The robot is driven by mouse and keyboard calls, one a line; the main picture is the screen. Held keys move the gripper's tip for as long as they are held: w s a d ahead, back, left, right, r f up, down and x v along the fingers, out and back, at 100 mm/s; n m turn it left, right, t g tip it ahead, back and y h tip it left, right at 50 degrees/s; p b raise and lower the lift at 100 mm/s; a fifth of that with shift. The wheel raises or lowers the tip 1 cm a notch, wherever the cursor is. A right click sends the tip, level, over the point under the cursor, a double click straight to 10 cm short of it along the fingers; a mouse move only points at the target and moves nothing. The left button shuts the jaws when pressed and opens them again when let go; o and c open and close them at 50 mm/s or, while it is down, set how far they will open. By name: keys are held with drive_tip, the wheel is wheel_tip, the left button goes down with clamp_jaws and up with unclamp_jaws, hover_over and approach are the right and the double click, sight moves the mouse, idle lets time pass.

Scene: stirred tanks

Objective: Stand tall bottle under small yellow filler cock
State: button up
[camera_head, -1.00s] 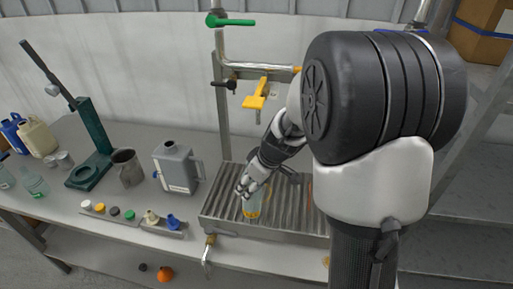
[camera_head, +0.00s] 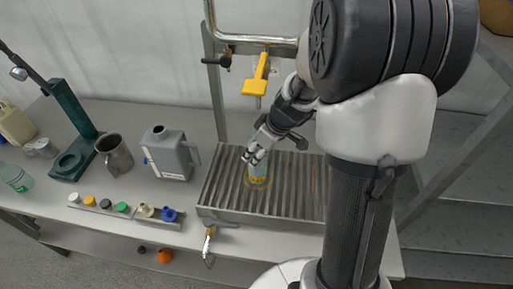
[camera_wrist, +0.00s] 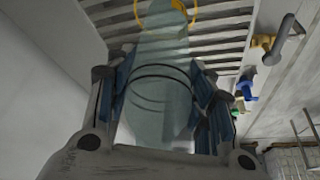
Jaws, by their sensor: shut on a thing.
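My gripper (camera_head: 257,153) is shut on a clear, pale blue-green tall bottle (camera_head: 258,170), which shows large between the fingers in the wrist view (camera_wrist: 165,60). The bottle looks roughly upright over the ribbed drip tray (camera_head: 215,197), with its lower end at a yellow ring (camera_head: 258,185). I cannot tell whether its base touches the ribs. The yellow filler cock (camera_head: 257,82) is on the pipe stand above and behind the tray. In the head view, the bottle's lower end shows almost straight below it. The fingers hide the bottle's upper part.
A black-handled cock (camera_head: 217,62) is left of the yellow one. Coloured caps (camera_head: 122,207) line the front.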

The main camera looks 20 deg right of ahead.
drive_tip(key=shift+w+d+f, duration=0.25)
drive_tip(key=o, duration=0.8)
drive_tip(key=shift+s+a+r, duration=0.1)
drive_tip(key=shift+a, duration=0.05)
drive_tip(key=shift+o, duration=1.3)
drive_tip(key=p+v, duration=0.2)
drive_tip(key=v, duration=1)
drive_tip(key=shift+p, duration=0.35)
